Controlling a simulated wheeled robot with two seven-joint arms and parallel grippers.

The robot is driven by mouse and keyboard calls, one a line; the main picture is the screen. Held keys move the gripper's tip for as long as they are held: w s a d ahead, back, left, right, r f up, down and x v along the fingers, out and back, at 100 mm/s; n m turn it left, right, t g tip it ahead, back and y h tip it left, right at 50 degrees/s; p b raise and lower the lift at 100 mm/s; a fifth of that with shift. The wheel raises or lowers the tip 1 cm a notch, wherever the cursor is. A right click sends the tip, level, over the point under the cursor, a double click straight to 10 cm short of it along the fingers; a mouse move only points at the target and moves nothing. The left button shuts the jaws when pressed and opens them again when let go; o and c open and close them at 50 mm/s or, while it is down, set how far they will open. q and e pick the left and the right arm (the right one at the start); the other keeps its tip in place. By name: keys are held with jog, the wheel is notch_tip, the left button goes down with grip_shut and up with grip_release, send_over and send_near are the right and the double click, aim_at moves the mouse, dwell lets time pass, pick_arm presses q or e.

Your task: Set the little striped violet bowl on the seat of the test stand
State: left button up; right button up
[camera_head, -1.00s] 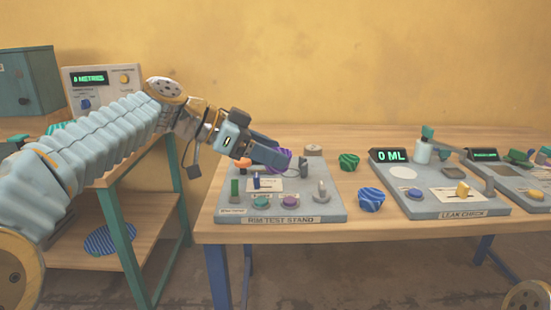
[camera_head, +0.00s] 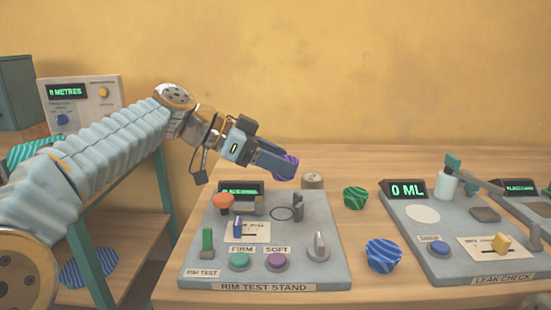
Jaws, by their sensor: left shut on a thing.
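My left gripper (camera_head: 284,164) is shut on the little striped violet bowl (camera_head: 291,160). The bowl shows mostly as a violet rim beyond the fingers, which hide the rest. They appear above the back edge of the rim test stand (camera_head: 330,272), a grey panel on the table. A dark ring outline (camera_head: 279,214), which looks like the seat, is on the stand's back half, lower in the picture than the bowl. The ring looks empty. I cannot tell the exact height of the bowl. My right gripper is out of view.
On the stand are an orange knob (camera_head: 223,201), a green button (camera_head: 240,261), a violet button (camera_head: 277,262) and upright levers. A green bowl (camera_head: 355,197) and a blue striped bowl (camera_head: 383,255) stand to its right, before the leak check panel (camera_head: 440,262). A round weight-like piece (camera_head: 312,181) stands behind.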

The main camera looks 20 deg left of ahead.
pick_arm(q)
jog(key=b, duration=0.5)
send_over(275, 214)
notch_tip(275, 214, down, 6)
jog(key=shift+d+f, duration=0.1)
jog(key=shift+f+b, duration=0.7)
jog(key=shift+b, duration=0.05)
jog(key=shift+s, duration=0.1)
jog(key=shift+f+b, duration=0.55)
jog(key=shift+b, duration=0.2)
dwell(0.5)
jog(key=o, duration=0.9)
